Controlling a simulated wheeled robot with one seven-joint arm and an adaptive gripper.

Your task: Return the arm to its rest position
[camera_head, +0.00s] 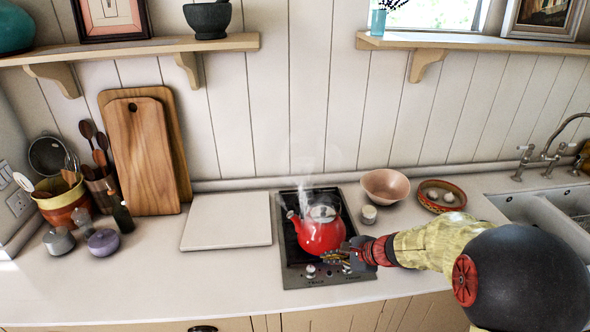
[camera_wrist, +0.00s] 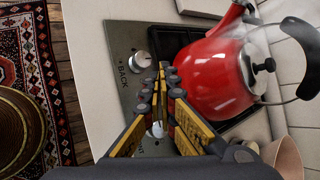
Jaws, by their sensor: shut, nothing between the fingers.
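My gripper (camera_head: 352,250) is shut and empty at the front right of the hob, reaching in from the right side of the head view. In the wrist view my gripper (camera_wrist: 163,70) has its fingertips together over the hob's control strip. A red kettle (camera_head: 320,234) stands on the hob (camera_head: 297,270), with steam rising from it. The kettle also shows in the wrist view (camera_wrist: 213,75), close beside the fingers; I cannot tell if they touch it. One knob (camera_wrist: 143,60) marked BACK is clear to see. Another knob (camera_wrist: 157,130) is partly hidden behind the fingers.
The sink (camera_head: 540,208) is at far right. A white board (camera_head: 227,221) lies left of the hob. Shelves (camera_head: 140,48) run above.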

